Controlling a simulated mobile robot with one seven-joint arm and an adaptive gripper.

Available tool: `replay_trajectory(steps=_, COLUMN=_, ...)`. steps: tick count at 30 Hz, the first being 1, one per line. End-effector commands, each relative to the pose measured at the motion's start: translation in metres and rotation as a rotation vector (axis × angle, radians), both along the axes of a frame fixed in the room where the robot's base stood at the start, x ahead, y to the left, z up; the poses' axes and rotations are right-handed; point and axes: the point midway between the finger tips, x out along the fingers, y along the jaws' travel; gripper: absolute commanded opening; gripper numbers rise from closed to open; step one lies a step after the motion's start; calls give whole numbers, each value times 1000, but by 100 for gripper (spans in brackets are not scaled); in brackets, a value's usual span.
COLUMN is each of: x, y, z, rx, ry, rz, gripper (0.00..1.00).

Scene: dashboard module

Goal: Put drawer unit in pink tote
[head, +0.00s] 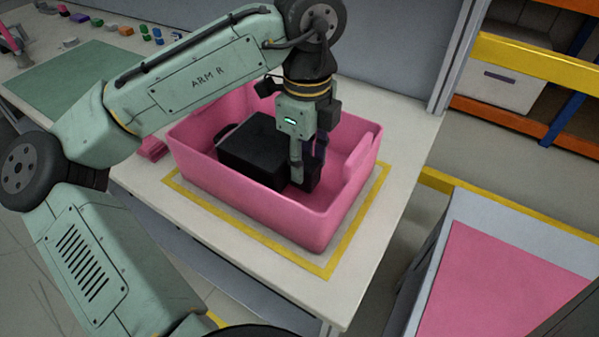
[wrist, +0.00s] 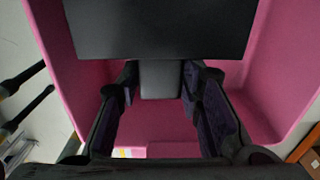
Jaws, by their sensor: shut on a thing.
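The drawer unit (head: 252,148) is a black box inside the pink tote (head: 262,215) on the table. It also shows at the top of the wrist view (wrist: 160,30), with a narrower dark grey part (wrist: 160,80) standing out from it. My gripper (head: 308,172) reaches down into the tote at the right end of the box. In the wrist view, the fingers of my gripper (wrist: 162,82) close on both sides of the grey part. The pink tote floor (wrist: 160,118) shows between the fingers. Whether the box's underside touches the tote floor is hidden.
Yellow tape (head: 330,262) outlines the tote's spot on the table. A green mat (head: 75,78) and several small coloured blocks lie at the back left. A pink-topped surface (head: 490,285) stands at the lower right. A shelf with a white bin (head: 497,83) is at the back right.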

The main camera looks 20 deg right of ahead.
Motion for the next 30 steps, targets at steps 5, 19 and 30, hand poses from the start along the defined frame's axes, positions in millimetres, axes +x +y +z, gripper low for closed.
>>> replay_trajectory(steps=5, x=0, y=0, z=-17, rx=1, ry=-1, rz=0, gripper=0)
replay_trajectory(steps=19, x=0, y=0, z=-46, rx=-2, ry=-2, rz=0, gripper=0)
replay_trajectory(steps=30, x=0, y=0, z=-49, rx=-1, ry=-1, rz=0, gripper=48)
